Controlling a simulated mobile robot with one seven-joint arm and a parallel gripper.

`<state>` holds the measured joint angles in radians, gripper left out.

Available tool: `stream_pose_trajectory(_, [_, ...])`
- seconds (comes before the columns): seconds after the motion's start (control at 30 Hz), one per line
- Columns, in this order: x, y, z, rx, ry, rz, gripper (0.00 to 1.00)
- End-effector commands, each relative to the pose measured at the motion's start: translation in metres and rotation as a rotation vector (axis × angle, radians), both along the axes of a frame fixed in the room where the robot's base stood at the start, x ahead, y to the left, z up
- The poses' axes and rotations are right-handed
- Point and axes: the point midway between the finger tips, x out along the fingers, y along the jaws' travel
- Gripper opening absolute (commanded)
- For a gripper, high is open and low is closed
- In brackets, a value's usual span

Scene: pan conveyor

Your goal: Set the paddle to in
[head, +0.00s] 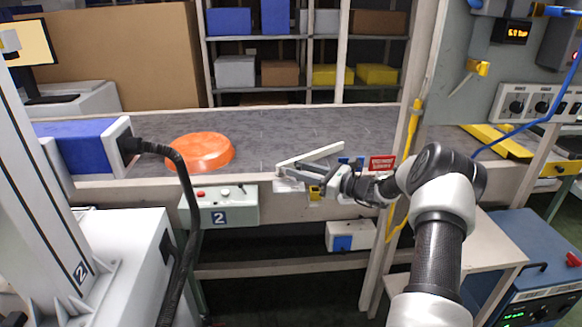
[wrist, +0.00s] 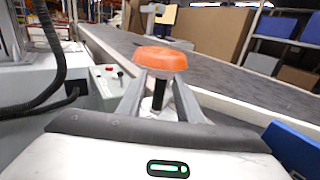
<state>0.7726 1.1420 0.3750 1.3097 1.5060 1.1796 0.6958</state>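The paddle (head: 312,155) is a pale bar at the near edge of the belt in the head view. It slants up and to the right, its right end a little over the belt. My gripper (head: 306,176) is just below it at the conveyor's front rail.
The grey belt (head: 290,130) runs across the view. A control box marked 2 (head: 222,206) hangs on the front rail, left of my gripper. A yellow-edged upright (head: 400,170) and a red sign (head: 381,164) stand to the right. A blue box (head: 75,145) stands at far left.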

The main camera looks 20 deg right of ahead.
Motion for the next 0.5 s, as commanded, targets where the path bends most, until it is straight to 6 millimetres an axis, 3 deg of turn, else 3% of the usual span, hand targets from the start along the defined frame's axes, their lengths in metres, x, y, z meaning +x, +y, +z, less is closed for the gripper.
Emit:
stream_pose_trajectory(0.2, [-0.041, -0.040, 0.002, 0.001, 0.002, -0.006, 0.33])
stream_pose_trajectory(0.5, [-0.086, -0.082, 0.000, 0.000, 0.001, -0.003, 0.33])
